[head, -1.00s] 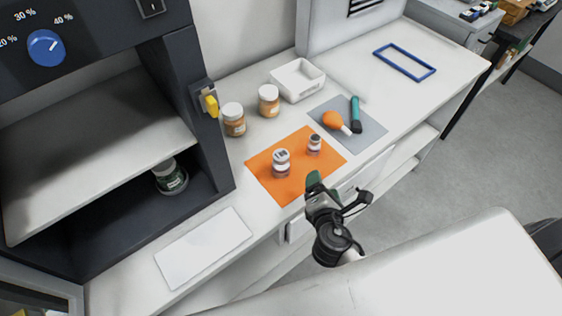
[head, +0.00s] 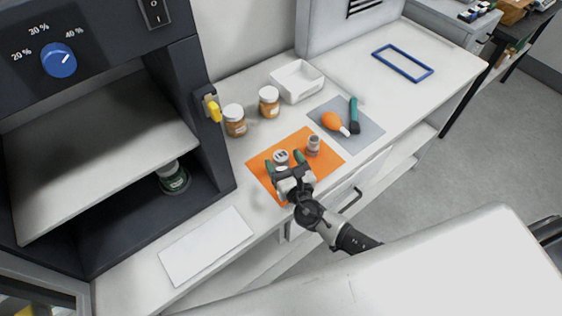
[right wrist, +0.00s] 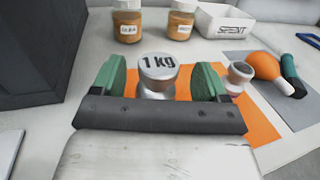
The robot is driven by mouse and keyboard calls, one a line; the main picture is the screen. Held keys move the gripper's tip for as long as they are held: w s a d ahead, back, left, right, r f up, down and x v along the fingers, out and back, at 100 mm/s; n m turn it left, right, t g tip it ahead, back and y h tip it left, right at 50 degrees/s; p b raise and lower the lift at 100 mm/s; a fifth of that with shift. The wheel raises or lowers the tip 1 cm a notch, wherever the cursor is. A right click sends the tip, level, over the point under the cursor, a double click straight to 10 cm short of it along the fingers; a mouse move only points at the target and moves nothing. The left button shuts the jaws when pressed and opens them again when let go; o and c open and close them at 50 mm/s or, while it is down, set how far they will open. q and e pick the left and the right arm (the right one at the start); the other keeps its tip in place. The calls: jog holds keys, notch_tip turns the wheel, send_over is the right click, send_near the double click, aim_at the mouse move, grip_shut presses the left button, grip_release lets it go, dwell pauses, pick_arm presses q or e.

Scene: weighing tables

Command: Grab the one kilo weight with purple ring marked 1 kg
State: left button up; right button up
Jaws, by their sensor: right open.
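The weight marked 1 kg (head: 281,156) is a silver metal cylinder standing upright on the orange mat (head: 262,177). The right wrist view shows its top marking clearly (right wrist: 158,66); no purple ring can be made out, as its lower part is partly hidden by my gripper. My right gripper (head: 285,162) is open, with its green fingers on either side of the weight; in the right wrist view the weight stands between them (right wrist: 161,78). I cannot tell whether they touch it. A smaller silver weight (head: 313,146) stands to the right on the mat. My left gripper is not in view.
Two orange-brown jars (head: 235,121) (head: 269,102) and a white tray (head: 298,82) stand behind the mat. A grey mat (head: 371,135) holds an orange bulb (head: 332,121) and a teal tool (head: 354,115). A dark cabinet (head: 208,140) rises at the left. A white plate (head: 206,246) lies in front.

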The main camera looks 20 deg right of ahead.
aim_at(278, 151)
jog(key=w, duration=0.3)
jog(key=shift+w+a+r, duration=0.1)
jog(key=shift+w+a, duration=0.15)
jog(key=shift+a, duration=0.05)
jog(key=shift+s, duration=0.1)
grip_shut()
jog(key=shift+r, duration=0.15)
